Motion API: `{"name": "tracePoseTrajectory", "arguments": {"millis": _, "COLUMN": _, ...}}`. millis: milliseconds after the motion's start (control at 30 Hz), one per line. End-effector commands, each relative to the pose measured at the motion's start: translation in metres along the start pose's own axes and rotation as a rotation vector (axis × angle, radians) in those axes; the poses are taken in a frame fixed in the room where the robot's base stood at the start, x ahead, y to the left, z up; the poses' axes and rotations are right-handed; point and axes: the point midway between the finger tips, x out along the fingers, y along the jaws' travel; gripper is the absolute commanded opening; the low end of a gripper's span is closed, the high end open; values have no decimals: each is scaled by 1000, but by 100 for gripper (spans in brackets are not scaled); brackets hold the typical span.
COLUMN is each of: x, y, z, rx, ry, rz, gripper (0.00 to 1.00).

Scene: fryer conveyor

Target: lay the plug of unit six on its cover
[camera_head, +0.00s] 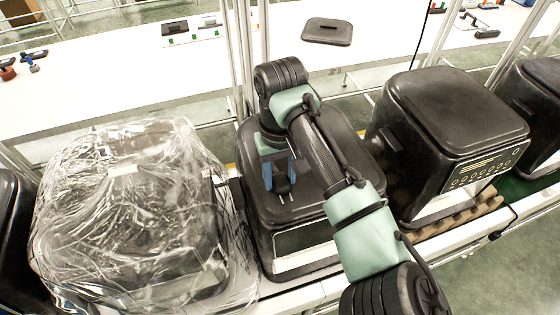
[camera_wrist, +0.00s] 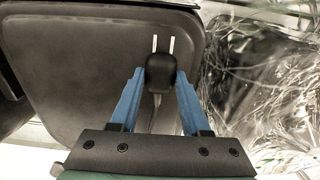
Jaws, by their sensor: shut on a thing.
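The plug (camera_wrist: 160,68) is black with two pale prongs pointing away from my wrist, and its cord runs back between the fingers. My gripper (camera_wrist: 160,80) is shut on the plug, one blue finger on each side. In the head view my gripper (camera_head: 280,176) points down over the dark cover (camera_head: 345,142) of the middle fryer, near its front left part. The plug also shows there as a small dark shape (camera_head: 283,190) at the fingertips. The cover (camera_wrist: 85,65) fills the left of the wrist view. Whether the plug touches it, I cannot tell.
A fryer wrapped in clear film (camera_head: 130,215) stands close on the left. Another dark fryer (camera_head: 455,115) with a control panel stands on the right. Behind is a white table (camera_head: 120,75) with a dark lid (camera_head: 327,31) and small parts. My arm hides part of the cover.

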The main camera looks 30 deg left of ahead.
Motion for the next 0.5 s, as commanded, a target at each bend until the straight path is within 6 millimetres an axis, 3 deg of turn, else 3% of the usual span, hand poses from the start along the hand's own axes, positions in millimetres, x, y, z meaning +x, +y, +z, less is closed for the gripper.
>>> {"name": "tracePoseTrajectory", "arguments": {"millis": 300, "x": 1, "y": 0, "z": 0, "rx": 0, "ry": 0, "rz": 0, "gripper": 2}}
{"name": "tracePoseTrajectory", "arguments": {"millis": 333, "x": 1, "y": 0, "z": 0, "rx": 0, "ry": 0, "rz": 0, "gripper": 50}}
{"name": "tracePoseTrajectory", "arguments": {"millis": 500, "x": 1, "y": 0, "z": 0, "rx": 0, "ry": 0, "rz": 0, "gripper": 81}}
